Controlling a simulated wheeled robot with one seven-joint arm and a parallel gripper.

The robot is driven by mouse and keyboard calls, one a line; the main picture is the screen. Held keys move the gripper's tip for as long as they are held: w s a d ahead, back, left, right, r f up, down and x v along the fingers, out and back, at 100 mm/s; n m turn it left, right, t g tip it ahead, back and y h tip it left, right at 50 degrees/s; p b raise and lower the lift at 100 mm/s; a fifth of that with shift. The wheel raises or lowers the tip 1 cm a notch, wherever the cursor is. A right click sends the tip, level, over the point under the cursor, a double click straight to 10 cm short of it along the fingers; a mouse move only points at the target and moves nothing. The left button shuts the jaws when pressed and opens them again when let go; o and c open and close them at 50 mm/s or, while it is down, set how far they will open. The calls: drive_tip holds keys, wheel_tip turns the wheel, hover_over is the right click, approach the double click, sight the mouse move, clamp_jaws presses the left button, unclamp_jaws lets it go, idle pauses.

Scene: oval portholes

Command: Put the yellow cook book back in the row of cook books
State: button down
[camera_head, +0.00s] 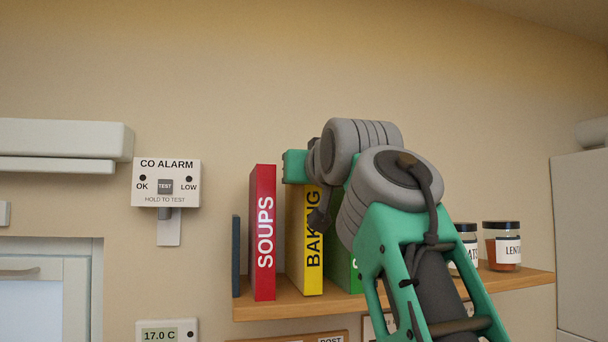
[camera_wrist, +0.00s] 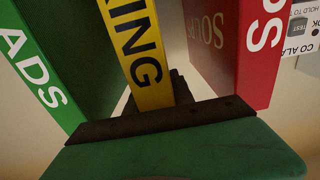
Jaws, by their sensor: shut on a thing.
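The yellow cook book (camera_head: 312,245), lettered BAKING, is upright between the red SOUPS book (camera_head: 263,235) and the green book (camera_head: 343,265) on the wooden shelf. I cannot tell whether its bottom edge touches the shelf. My gripper (camera_wrist: 160,98) is shut on the yellow book (camera_wrist: 141,45) at its spine; in the head view my arm hides most of it. In the wrist view the green book (camera_wrist: 60,50), its lettering ending in ADS, is at left, and the red book (camera_wrist: 235,45) is at right, with a gap between red and yellow.
A thin dark blue book (camera_head: 236,256) stands at the left end of the shelf (camera_head: 290,306). Labelled jars (camera_head: 502,248) stand to the right, one partly behind my arm. A CO alarm (camera_head: 166,182) is on the wall at left.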

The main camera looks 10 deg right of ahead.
drive_tip(key=shift+r, duration=0.1)
drive_tip(key=c, duration=1.2)
unclamp_jaws()
drive_tip(key=shift+s, duration=0.1)
drive_tip(key=shift+o, duration=0.9)
drive_tip(key=shift+f, duration=0.2)
